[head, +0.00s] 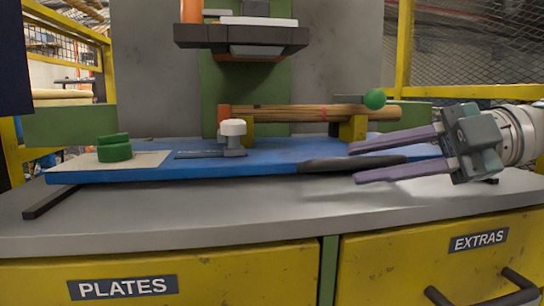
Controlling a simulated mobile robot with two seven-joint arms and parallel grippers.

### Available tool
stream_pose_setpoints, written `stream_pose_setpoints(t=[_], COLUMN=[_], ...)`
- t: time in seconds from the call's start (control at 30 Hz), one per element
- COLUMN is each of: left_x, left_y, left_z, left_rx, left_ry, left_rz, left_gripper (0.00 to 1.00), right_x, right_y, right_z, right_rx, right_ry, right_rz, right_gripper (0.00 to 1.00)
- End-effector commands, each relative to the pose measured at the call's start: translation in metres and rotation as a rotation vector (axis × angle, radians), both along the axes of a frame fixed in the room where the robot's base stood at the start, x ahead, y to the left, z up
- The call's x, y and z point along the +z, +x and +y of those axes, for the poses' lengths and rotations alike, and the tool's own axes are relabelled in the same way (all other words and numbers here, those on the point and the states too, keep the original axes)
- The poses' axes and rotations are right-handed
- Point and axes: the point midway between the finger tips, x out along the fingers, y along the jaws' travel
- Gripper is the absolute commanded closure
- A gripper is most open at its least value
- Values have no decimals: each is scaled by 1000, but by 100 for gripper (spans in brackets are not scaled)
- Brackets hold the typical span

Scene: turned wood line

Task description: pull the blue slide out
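The blue slide (270,160) is a flat blue board on the grey bench top. A dark handle (325,165) runs along its front edge, right of the middle. My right gripper (354,164) comes in from the right with two purple fingers spread apart. In the picture the handle lies between the fingertips, with gaps above and below; I cannot tell whether either finger touches it. My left gripper is not in view.
On the slide are a pale plate (150,160) with a green round piece (114,150), a grey clamp with white knob (233,128), and a wooden rod (300,113) on yellow supports. A dark press head (240,37) hangs above. Yellow drawers (210,275) with dark handles are below. The front bench strip (150,222) is clear.

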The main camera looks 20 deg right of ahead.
Motion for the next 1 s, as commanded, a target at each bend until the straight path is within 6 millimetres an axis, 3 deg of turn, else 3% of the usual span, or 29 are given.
stream_pose_setpoints(t=[0.07,0.33,1.0], left_x=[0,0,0], left_y=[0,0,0], left_z=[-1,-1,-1], left_rx=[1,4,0], left_ry=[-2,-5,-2], left_rz=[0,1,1], left_gripper=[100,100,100], right_x=[0,0,0], right_y=[0,0,0], right_z=[0,0,-1], right_rx=[0,0,0], right_ry=[0,1,1], right_rz=[0,1,1], right_gripper=[70,100,100])
